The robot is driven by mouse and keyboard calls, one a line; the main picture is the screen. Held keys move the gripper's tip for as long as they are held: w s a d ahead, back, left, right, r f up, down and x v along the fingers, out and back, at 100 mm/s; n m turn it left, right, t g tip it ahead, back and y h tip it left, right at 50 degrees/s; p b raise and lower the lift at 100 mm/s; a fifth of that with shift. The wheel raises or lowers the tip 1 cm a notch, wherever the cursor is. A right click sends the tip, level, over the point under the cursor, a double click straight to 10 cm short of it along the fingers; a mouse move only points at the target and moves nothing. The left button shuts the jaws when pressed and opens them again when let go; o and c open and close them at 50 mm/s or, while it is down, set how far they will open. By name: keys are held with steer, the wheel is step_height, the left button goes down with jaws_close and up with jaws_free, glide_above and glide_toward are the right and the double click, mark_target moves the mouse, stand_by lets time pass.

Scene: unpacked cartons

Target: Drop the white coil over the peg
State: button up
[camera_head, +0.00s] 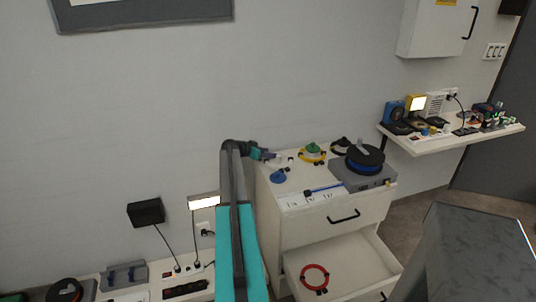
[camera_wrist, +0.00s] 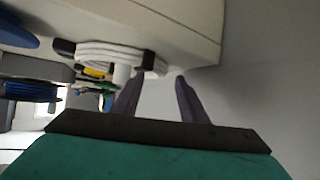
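The white coil (camera_wrist: 100,52) shows in the wrist view with dark ties, on the pale cabinet top. In the head view it is small and mostly hidden by my gripper (camera_head: 266,155). My gripper (camera_wrist: 160,76) is open, its two dark fingers apart, with their tips close to the coil's right end. I cannot tell whether they touch it. A peg (camera_head: 361,148) appears to stand up from the grey base (camera_head: 372,182) at the cabinet's right, with dark and blue coils (camera_head: 365,159) around it.
A yellow coil with a green piece (camera_head: 313,152) and a blue item (camera_head: 278,176) lie on the cabinet top. The drawer (camera_head: 340,270) below is open with a red coil (camera_head: 315,277) inside. A wall shelf (camera_head: 425,145) holds small devices at the right. A grey block (camera_head: 475,255) stands front right.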

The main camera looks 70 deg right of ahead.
steer(key=b+v, duration=0.2)
steer(key=v, duration=1.1)
steer(key=shift+a+r+b, duration=0.2)
steer(key=shift+b, duration=0.15)
